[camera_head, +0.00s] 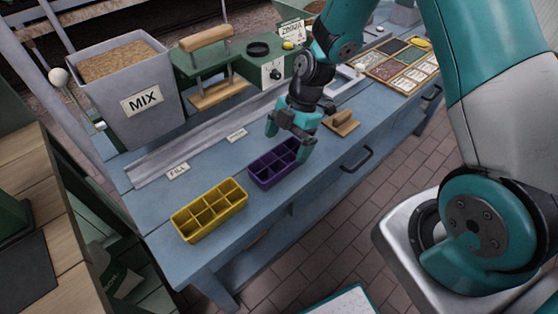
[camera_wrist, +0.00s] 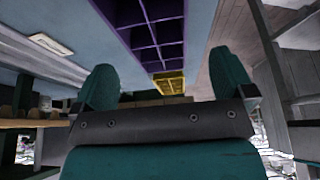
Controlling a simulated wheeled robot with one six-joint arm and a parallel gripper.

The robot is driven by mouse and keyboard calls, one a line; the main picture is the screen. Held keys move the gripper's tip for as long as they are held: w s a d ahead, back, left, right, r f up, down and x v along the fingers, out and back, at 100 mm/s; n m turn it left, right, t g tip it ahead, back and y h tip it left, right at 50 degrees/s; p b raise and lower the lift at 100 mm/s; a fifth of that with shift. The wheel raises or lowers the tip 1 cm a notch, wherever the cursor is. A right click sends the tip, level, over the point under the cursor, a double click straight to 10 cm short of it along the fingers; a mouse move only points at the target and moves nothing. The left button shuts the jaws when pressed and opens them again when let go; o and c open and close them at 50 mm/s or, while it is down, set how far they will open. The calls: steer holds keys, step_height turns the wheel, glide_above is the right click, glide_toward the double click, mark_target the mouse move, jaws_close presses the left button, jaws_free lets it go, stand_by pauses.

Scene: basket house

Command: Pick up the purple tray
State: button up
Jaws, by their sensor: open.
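The purple tray (camera_head: 262,178) is a compartmented tray on the blue workbench, near its front edge. My gripper (camera_head: 289,140) is at the tray's right end, with its teal fingers apart; one finger overlaps the tray's right end in the head view. I cannot tell whether the fingers touch it. In the wrist view the purple tray (camera_wrist: 150,38) fills the top middle, beyond the open fingers of my gripper (camera_wrist: 168,88). Nothing is held between the fingers. The tray compartments that show look empty.
A yellow compartmented tray (camera_head: 196,222) stands left of the purple one; it also shows in the wrist view (camera_wrist: 169,85). A wooden block with a handle (camera_head: 342,123) lies to the right. A MIX bin (camera_head: 130,95) and a green press (camera_head: 207,72) stand behind. The bench front between the trays is narrow.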

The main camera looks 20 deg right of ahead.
mark_target(280, 157)
steer(key=shift+w+p+x, duration=0.1)
steer(key=shift+p+x, duration=0.25)
steer(key=shift+x, duration=1.25)
steer(key=shift+w+p+x, duration=0.15)
steer(key=shift+p+x, duration=0.2)
steer(key=shift+x, duration=1.3)
steer(key=c, duration=0.9)
